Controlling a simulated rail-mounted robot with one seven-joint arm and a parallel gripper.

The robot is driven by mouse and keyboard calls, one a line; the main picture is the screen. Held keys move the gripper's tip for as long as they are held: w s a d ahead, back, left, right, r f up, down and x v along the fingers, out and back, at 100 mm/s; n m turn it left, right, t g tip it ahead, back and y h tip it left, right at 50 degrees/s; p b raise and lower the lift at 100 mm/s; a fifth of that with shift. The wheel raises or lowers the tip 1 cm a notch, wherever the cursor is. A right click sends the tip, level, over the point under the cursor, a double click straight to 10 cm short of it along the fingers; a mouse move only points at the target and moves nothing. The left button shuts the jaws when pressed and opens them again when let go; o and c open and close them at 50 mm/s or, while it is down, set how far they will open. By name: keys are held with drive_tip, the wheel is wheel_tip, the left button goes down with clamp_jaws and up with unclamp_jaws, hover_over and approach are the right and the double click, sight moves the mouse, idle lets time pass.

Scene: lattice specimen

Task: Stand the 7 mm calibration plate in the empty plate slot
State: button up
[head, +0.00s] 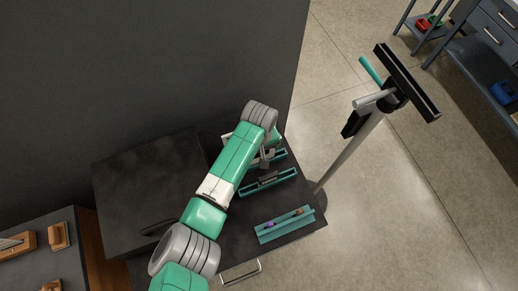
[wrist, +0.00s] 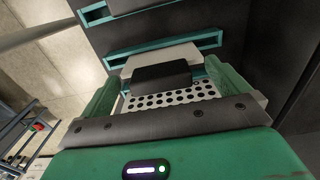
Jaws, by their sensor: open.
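My gripper (wrist: 164,72) is open in the wrist view, with one green finger on each side. A black block (wrist: 162,76) and a pale flat plate (wrist: 152,59) show between and beyond the fingers. A white perforated panel (wrist: 170,97) lies nearer the palm. I cannot tell whether the fingers touch any of these, or which plate is the 7 mm one. A teal slotted rack (wrist: 118,61) stands just beyond the pale plate. In the head view my gripper (head: 265,158) is over the racks, partly hidden by my arm.
In the head view a teal rack (head: 250,191) holds a dark grey piece, and another teal rack (head: 280,155) stands behind it. A stand (head: 345,150) rises at right.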

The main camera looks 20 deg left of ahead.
drive_tip(key=shift+r+p, duration=2.55)
drive_tip(key=shift+f, duration=0.1)
wheel_tip(320, 180, up, 8)
